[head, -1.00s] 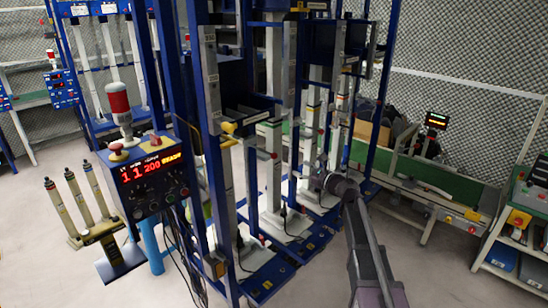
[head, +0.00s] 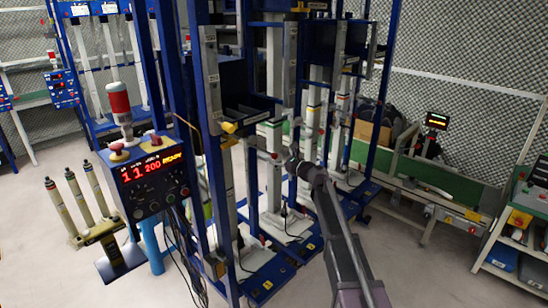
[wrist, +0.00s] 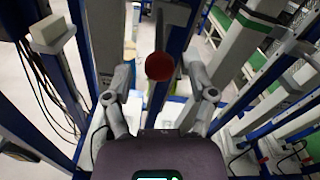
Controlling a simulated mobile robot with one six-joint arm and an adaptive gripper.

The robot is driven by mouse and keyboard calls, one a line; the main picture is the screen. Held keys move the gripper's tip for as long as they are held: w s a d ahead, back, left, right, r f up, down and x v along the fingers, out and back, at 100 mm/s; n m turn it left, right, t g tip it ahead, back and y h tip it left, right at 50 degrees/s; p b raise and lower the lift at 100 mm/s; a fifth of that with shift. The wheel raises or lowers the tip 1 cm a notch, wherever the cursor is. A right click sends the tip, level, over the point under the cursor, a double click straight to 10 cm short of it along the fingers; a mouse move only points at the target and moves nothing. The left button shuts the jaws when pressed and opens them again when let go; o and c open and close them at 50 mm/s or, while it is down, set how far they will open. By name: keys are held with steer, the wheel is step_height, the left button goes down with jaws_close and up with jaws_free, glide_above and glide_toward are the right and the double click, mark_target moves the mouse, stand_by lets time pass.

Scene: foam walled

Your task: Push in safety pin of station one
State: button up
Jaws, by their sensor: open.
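A round red knob (wrist: 159,66), which looks like the safety pin's head, shows in the wrist view between and beyond my gripper's fingers. My gripper (wrist: 160,88) is open, with one finger on each side of the knob and no visible contact. In the head view my gripper (head: 291,158) reaches left into the blue rack (head: 187,95), close to a small red knob (head: 275,156) on a column. I cannot tell for sure that this is the same knob. How far the pin stands out is hidden.
A control box (head: 153,172) with a lit red display and a red-and-white lamp (head: 119,101) stands left of the rack. Blue posts and grey columns (wrist: 235,50) crowd both sides of my gripper. Cables (wrist: 45,95) hang at left. A green conveyor (head: 440,182) stands at right.

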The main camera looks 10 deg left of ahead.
steer(key=shift+x, duration=0.95)
jaws_close()
